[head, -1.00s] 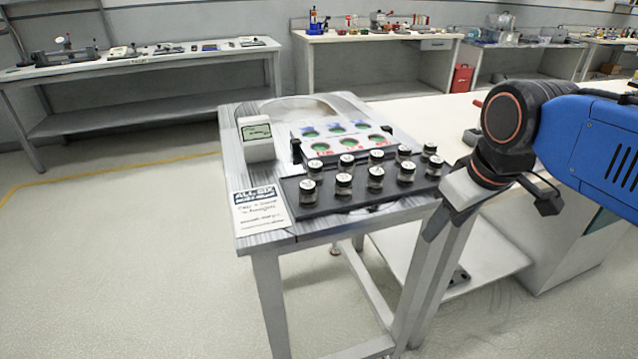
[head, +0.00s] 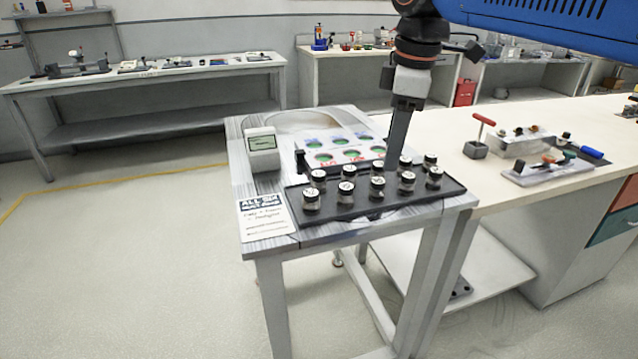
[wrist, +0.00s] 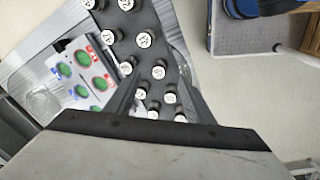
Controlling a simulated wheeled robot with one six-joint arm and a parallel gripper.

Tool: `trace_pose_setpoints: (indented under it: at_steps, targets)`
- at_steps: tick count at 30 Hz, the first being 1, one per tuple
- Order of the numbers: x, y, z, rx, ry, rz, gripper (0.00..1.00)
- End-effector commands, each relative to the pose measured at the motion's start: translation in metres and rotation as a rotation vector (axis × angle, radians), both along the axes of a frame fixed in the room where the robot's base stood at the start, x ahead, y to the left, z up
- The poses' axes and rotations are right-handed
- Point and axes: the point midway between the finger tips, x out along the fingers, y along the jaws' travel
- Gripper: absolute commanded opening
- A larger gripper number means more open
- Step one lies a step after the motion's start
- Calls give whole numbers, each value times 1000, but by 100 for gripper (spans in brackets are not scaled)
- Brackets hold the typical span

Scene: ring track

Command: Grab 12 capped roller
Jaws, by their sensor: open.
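Several capped rollers, small dark jars with white numbered caps, stand upright in two rows on a black tray (head: 455,190). The cap numbers are too small to read, so I cannot tell which is roller 12. My gripper (head: 393,165) points down over the right half of the tray, its tips at or just behind the back row. In the wrist view my gripper (wrist: 159,72) is open, with several rollers (wrist: 158,72) showing between and below its fingers. No roller is visibly held.
A card with green circles (head: 352,153) lies behind the tray. A white device with a screen (head: 262,149) and a printed sheet (head: 265,217) are at left. A bench at right holds a red-handled tool (head: 477,145) and a fixture (head: 550,168). Floor at left is clear.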

Motion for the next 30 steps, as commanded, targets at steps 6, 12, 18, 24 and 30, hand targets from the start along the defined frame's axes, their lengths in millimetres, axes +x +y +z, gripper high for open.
trace_pose_setpoints:
  at_steps: [6, 12, 18, 24, 30]
  targets:
    - [33, 63, 45, -58, 55, 367, 49]
    - [49, 111, 72, -93, 97, 645, 49]
    - [54, 131, 82, -107, 116, 770, 49]
    - [53, 133, 63, -108, 121, 783, 49]
    - [53, 132, 27, -108, 122, 781, 49]
